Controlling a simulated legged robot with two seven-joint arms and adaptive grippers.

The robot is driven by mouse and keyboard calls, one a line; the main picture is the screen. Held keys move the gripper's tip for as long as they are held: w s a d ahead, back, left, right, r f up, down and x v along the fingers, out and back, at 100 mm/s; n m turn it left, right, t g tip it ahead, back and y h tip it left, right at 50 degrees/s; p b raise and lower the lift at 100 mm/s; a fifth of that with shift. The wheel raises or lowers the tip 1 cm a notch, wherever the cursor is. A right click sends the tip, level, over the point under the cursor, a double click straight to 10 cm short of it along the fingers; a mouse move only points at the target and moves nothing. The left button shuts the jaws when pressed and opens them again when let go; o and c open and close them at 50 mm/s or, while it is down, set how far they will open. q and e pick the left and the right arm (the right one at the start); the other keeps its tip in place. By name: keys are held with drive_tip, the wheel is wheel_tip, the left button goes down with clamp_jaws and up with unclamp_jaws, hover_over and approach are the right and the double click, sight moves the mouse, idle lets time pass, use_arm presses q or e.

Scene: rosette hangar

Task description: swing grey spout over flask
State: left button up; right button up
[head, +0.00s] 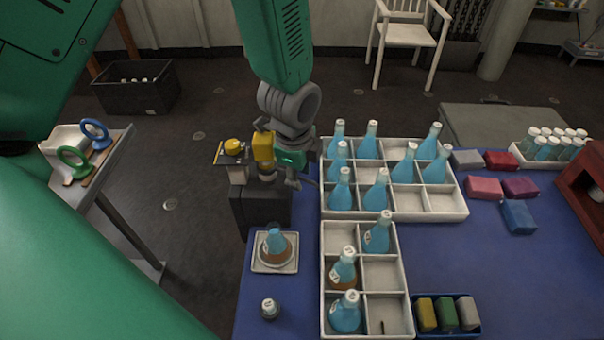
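A flask with blue upper part and brown lower part (277,247) stands upright on a white square dish (259,267) at the table's left edge. Behind it is a dark block-like stand (249,212) carrying a yellow round knob (233,145) and a yellow block (264,147). My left gripper (292,180) reaches down from above, right beside the yellow block and over the back-left of the table. Its fingers are small and partly hidden, so I cannot tell whether they hold anything. I cannot clearly tell a grey spout from the grey gripper parts there. My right gripper is not in view.
White divided trays (440,206) with several blue flasks stand right of the gripper. A small capped jar (269,308) is at the front left. Coloured blocks (519,216) lie at right. A side table with rings (75,160) stands at left.

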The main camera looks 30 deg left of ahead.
use_arm(q)
drive_tip(key=shift+a+f, duration=0.1)
drive_tip(key=shift+a, duration=0.3)
drive_tip(key=c, duration=0.3)
clamp_jaws()
drive_tip(key=shift+d, duration=0.3)
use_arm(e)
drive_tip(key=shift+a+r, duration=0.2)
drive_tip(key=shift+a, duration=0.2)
